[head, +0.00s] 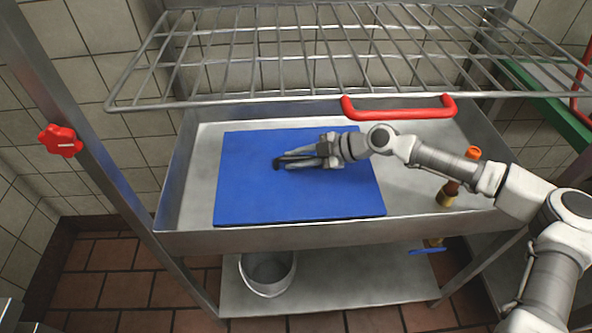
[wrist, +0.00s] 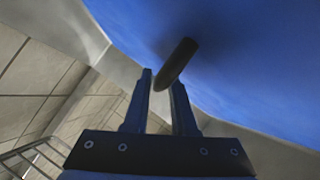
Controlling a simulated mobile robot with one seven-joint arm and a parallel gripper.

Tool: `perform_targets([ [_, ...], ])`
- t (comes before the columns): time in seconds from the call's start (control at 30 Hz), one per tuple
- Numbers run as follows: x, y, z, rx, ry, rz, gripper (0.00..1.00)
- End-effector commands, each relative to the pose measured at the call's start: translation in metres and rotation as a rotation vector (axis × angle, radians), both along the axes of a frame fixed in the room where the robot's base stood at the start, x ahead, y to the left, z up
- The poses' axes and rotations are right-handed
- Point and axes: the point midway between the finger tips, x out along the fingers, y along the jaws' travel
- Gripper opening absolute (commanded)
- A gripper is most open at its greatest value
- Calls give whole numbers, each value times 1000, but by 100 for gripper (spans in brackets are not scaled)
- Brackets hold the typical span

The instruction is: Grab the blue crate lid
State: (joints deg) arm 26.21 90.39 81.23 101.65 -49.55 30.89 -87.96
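The blue crate lid (head: 250,200) lies flat in the metal basin, and its blue surface fills the upper right of the wrist view (wrist: 260,60). A small dark handle (wrist: 178,60) stands out from the lid; in the head view only a dark bit (head: 277,165) shows at my fingertips. My gripper (head: 284,160) reaches in from the right, low over the middle of the lid. In the wrist view its fingers (wrist: 163,79) are apart, with the handle's near end at the gap between the tips. I cannot tell whether they touch it.
The basin's raised metal rim (head: 320,233) surrounds the lid. An orange-capped bottle (head: 458,180) stands right of the lid, near my forearm. A bucket (head: 268,275) sits below.

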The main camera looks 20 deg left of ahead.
Motion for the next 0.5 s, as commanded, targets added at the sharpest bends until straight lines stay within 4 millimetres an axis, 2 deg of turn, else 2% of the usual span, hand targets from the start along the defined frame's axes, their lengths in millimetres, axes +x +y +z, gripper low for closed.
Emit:
perform_targets([
  [0.13, 0, 0, 0, 0, 0, 0, 23],
  [0.27, 0, -1, 0, 0, 0, 0, 0],
  [0.5, 0, -1, 0, 0, -1, 1, 0],
])
